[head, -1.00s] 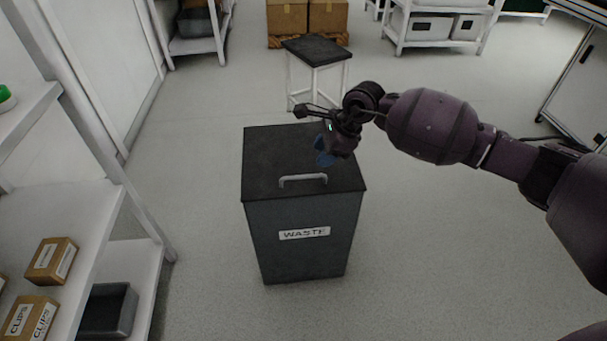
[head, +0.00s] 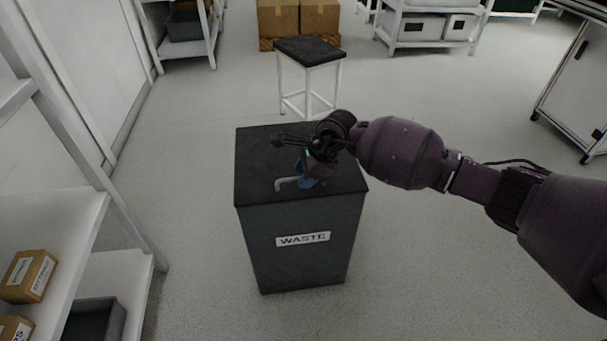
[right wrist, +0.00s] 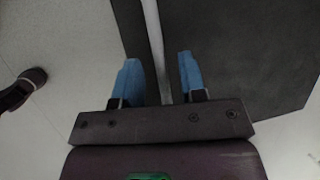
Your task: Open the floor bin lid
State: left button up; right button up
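The dark grey floor bin (head: 302,265) with a "WASTE" label stands upright on the floor, its black lid (head: 258,158) flat and closed. A light grey bar handle (head: 282,185) sits near the lid's front edge; its right part is hidden by my right gripper. My right gripper (head: 306,182) is at the handle, blue fingertips low over the lid. In the right wrist view the gripper (right wrist: 160,78) has its two blue fingers apart, with the handle bar (right wrist: 153,30) running between them and a gap on both sides.
A stool (head: 308,50) with a dark seat stands behind the bin. White shelving (head: 60,235) with small boxes and a grey tray is at the left. A white cabinet (head: 575,95) is at the right. Open floor surrounds the bin.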

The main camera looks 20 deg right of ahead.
grip_shut()
jog(key=shift+r, duration=0.1)
dwell(0.3)
